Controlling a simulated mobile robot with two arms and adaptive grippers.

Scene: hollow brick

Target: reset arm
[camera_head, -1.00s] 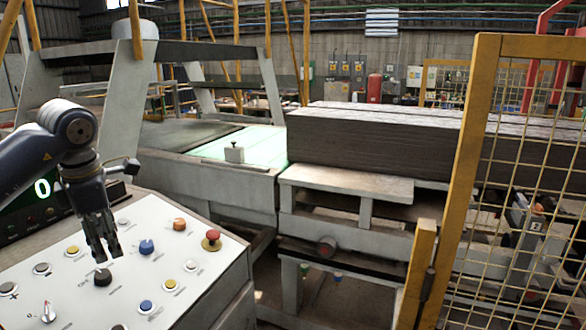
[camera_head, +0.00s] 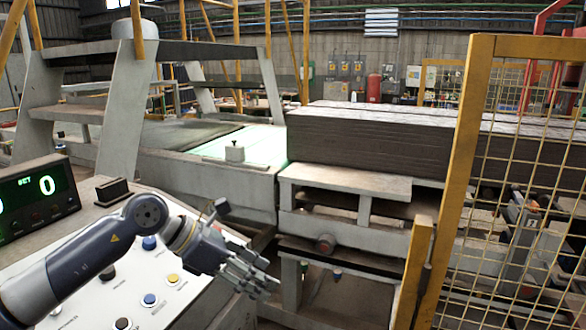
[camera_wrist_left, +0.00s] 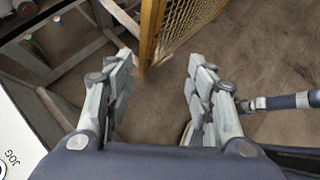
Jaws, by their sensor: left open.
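My left gripper (camera_head: 268,281) reaches in from the lower left of the head view, over the right edge of the white control panel (camera_head: 178,290). Its fingers point right, and it is empty. My arm hides several other controls. My right gripper does not show in the head view.
A green digital display (camera_head: 38,193) stands at the left. A yellow-framed mesh fence (camera_head: 457,180) stands at the right; its yellow frame also shows in the left wrist view (camera_wrist_left: 152,35). A conveyor with a long dark stack (camera_head: 375,140) lies behind the panel.

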